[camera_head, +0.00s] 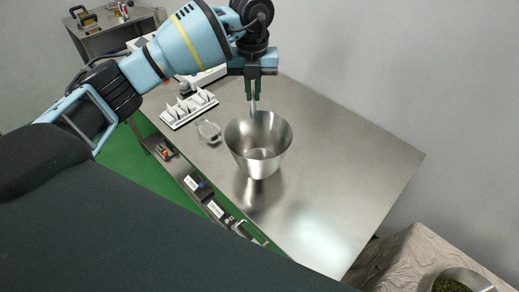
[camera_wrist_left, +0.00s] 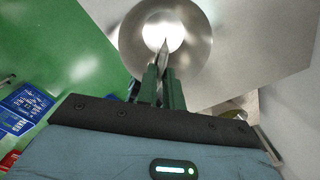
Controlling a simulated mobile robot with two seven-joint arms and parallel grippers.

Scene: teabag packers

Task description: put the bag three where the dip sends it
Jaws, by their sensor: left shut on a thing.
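My left gripper (camera_head: 253,92) is shut on a thin pale thing, seemingly a teabag (camera_head: 253,107), which hangs down edge-on from the fingers. In the left wrist view the bag (camera_wrist_left: 165,48) shows as a narrow point between the gripper's fingertips (camera_wrist_left: 163,75), against the inside of a metal bucket (camera_wrist_left: 190,60). In the head view the bucket (camera_head: 248,150) stands upright on the steel table, and the bag's lower end overlaps its far rim. I cannot tell whether it touches the rim. Any number on the bag is unreadable. My right gripper is not in view.
A white rack (camera_head: 188,110) with several upright pale pieces and a small clear glass cup (camera_head: 209,131) stand left of the bucket. The steel table (camera_head: 350,165) is clear to the right. Labelled bins (camera_head: 215,208) line a lower shelf. A bowl of green leaves (camera_head: 452,285) is lower right.

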